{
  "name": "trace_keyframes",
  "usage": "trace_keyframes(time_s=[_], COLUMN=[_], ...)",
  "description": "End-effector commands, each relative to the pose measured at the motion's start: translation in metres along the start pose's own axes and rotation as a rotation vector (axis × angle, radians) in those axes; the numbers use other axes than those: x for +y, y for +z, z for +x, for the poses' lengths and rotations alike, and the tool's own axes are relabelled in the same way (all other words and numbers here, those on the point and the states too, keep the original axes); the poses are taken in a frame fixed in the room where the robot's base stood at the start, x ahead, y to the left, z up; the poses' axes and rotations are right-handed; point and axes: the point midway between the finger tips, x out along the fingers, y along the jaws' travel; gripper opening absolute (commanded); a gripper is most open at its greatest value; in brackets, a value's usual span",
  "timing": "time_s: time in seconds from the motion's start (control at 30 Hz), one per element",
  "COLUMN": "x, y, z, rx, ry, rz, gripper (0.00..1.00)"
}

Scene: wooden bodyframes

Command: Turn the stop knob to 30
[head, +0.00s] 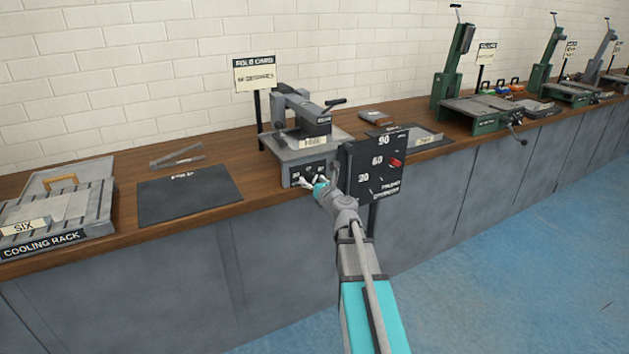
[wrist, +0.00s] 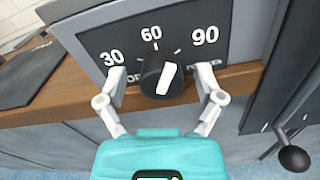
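The stop knob (wrist: 158,76) is a round black dial with a white pointer bar, on a dark front panel (wrist: 235,32) marked 30, 60 and 90 from left to right. Its pointer is tilted slightly right of straight up, between 60 and 90. My gripper (wrist: 161,76) is open, one finger on each side of the knob with a visible gap to it. In the head view my gripper (head: 314,184) is at the front of the grey folding machine (head: 288,155), and it hides much of the knob there.
A black upright scale board (head: 362,180) with 90, 60, 30 and a red pointer (head: 397,162) stands just right of my gripper. A black ball-ended lever (wrist: 294,158) shows at the wrist view's lower right. A dark mat (head: 190,195) lies left of the machine on the wooden bench.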

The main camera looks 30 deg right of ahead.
Motion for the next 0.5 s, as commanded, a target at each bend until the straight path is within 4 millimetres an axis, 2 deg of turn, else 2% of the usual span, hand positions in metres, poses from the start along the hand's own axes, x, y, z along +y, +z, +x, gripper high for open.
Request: trace_keyframes(time_s=[0.03,0.07,0.4,0.43,0.5], x=[-0.001,-0.001,-0.002,-0.012,-0.007], y=[0.000,0.000,0.000,0.003,0.001], z=[0.000,0.000,-0.001,-0.003,-0.002], rx=[0.000,0.000,-0.001,-0.003,-0.002], ry=[-0.001,-0.001,-0.003,-0.013,-0.008], rz=[0.000,0.000,0.000,0.000,-0.001], gripper=[0.75,0.69,0.06,0.04,0.04])
